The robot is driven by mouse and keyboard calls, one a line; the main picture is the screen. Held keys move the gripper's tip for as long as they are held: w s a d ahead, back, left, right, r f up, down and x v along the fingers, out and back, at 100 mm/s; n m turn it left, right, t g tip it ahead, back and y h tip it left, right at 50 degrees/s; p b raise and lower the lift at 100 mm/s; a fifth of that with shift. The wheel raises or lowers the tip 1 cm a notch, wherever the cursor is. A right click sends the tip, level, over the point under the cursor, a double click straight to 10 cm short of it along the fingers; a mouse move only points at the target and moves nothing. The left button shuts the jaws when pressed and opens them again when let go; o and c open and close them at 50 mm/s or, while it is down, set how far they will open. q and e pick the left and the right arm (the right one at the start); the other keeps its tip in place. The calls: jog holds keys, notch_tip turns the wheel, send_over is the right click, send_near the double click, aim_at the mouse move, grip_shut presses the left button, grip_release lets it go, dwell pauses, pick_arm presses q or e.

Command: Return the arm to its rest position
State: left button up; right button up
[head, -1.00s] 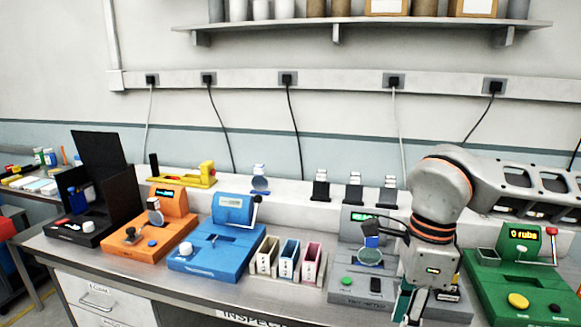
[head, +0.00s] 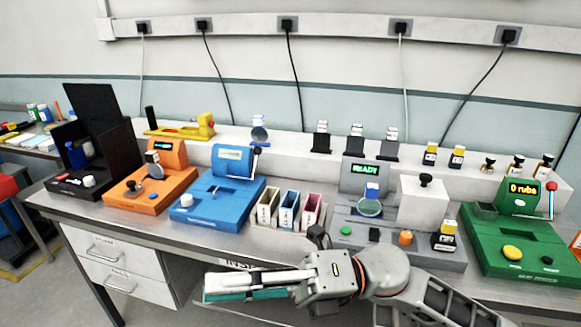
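My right arm comes in from the lower right and lies low, in front of the bench's front edge. Its gripper (head: 248,285) points left, clear of the bench top and of every instrument. Its pale fingers with teal parts lie nearly one behind the other from this angle, so the gap between them cannot be judged. No held object shows. My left gripper is not in view.
On the bench (head: 120,221) stand a black station (head: 98,120), an orange device (head: 150,190), a blue device (head: 217,200), several small bins (head: 289,210), a grey meter reading READY (head: 365,178) and a green device (head: 520,250). Drawers (head: 110,262) sit below.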

jog(key=w+d+f+m+t+h, duration=0.2)
jog(key=w+d+f+m+t, duration=0.4)
jog(key=m+t, duration=0.55)
jog(key=w+d+f+m+t+h, duration=0.3)
jog(key=w+d+f+m+t, duration=0.4)
jog(key=m, duration=0.8)
jog(key=s+d+f+m+t+h, duration=0.1)
jog(key=d+f+m+h, duration=0.35)
jog(key=f, duration=0.45)
jog(key=s+d+f+m+t+h, duration=0.1)
jog(key=d+f+m+h, duration=0.35)
jog(key=f, duration=0.45)
jog(key=s+d+f+m+g+h, duration=0.1)
jog(key=s+d+f+m+g, duration=0.1)
jog(key=s+f, duration=0.3)
jog(key=s+d+f+m+g+h, duration=0.2)
jog(key=s+d+f, duration=0.2)
jog(key=s+f, duration=0.2)
notch_tip(320, 180, down, 3)
jog(key=shift+d+r, duration=0.15)
jog(key=shift+d, duration=0.15)
jog(key=shift+g, duration=0.25)
